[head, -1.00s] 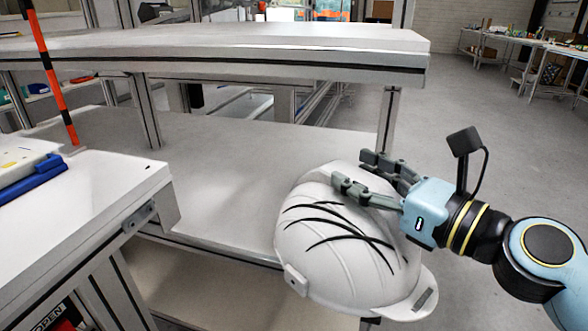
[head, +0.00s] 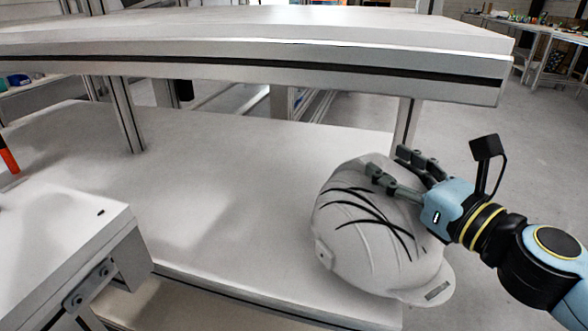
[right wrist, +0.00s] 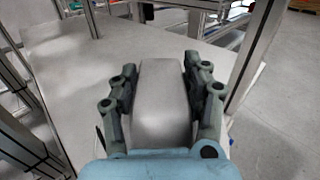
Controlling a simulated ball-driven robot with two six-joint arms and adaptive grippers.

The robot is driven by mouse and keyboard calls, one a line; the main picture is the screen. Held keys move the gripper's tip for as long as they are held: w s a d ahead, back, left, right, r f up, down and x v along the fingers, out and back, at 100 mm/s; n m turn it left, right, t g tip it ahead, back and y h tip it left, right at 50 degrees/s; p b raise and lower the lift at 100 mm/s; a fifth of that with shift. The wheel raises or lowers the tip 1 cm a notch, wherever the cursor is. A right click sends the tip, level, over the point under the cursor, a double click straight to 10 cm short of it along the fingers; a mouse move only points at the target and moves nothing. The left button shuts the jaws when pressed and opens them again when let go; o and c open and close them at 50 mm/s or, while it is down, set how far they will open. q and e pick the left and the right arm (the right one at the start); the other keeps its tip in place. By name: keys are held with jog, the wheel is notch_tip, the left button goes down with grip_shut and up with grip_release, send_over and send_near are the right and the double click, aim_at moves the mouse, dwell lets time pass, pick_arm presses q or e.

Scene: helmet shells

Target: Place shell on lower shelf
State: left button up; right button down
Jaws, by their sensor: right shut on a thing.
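The white helmet shell (head: 370,235) with black curved stripes is at the right of the head view, over the right front part of the lower shelf (head: 230,185). I cannot tell whether it touches the shelf. My right gripper (head: 388,172) is shut on the shell from the right, with its fingers along the shell's upper side. In the right wrist view, the shell (right wrist: 162,105) lies between the two fingers of the gripper (right wrist: 160,85). My left gripper is not in view.
The upper shelf (head: 250,45) overhangs the lower one, with a post (head: 405,125) near the shell. A white table (head: 60,235) stands at the front left. The lower shelf's visible surface is clear. Open floor lies to the right.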

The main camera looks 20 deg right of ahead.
jog(key=shift+w+r, duration=0.15)
jog(key=shift+w, duration=0.3)
jog(key=shift+w+r+p, duration=0.15)
jog(key=shift+w+p, duration=0.2)
jog(key=shift+p, duration=0.1)
jog(key=w+p, duration=0.1)
jog(key=w, duration=0.2)
jog(key=w+a+p, duration=0.1)
jog(key=w, duration=0.2)
jog(key=shift+w+a+r+p, duration=0.15)
jog(key=shift+w+p, duration=0.1)
jog(key=shift+p, duration=0.15)
jog(key=w+a+f+b, duration=0.2)
jog(key=w+f+b, duration=0.1)
jog(key=w, duration=0.7)
jog(key=shift+f, duration=0.75)
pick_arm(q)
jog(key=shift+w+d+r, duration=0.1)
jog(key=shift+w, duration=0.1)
pick_arm(e)
jog(key=c, duration=0.6)
grip_release()
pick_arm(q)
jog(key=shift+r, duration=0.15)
pick_arm(e)
jog(key=shift+r, duration=0.15)
